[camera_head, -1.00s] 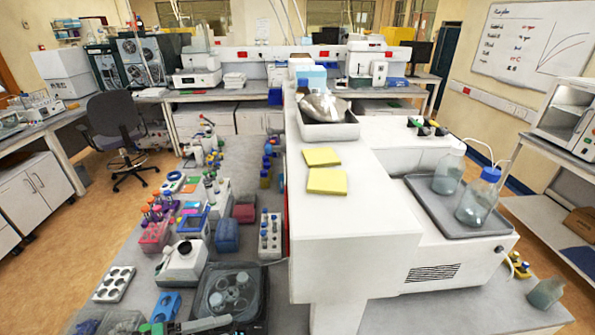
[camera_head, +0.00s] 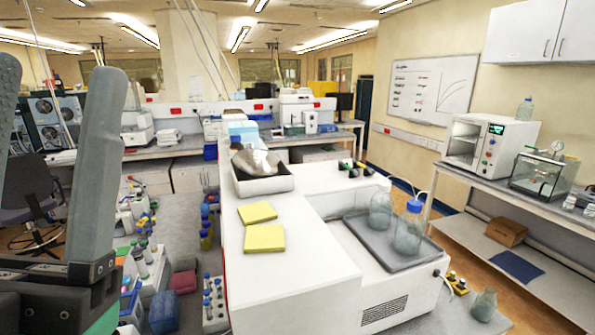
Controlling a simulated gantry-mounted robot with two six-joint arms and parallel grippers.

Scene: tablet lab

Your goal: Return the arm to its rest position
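My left gripper (camera_head: 58,68) stands large and close at the left edge of the head view. Its two grey fingers point up and are spread wide apart, with nothing held between them. Its dark base and a green part show at the lower left. The left finger is partly cut off by the picture edge. My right gripper is not in view.
A white bench unit (camera_head: 285,290) holds yellow pads (camera_head: 264,238) and a grey tray (camera_head: 385,248) with glass bottles. Tube racks (camera_head: 214,303) and labware crowd the bench at left, partly hidden behind my gripper. A side shelf (camera_head: 520,225) stands at right.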

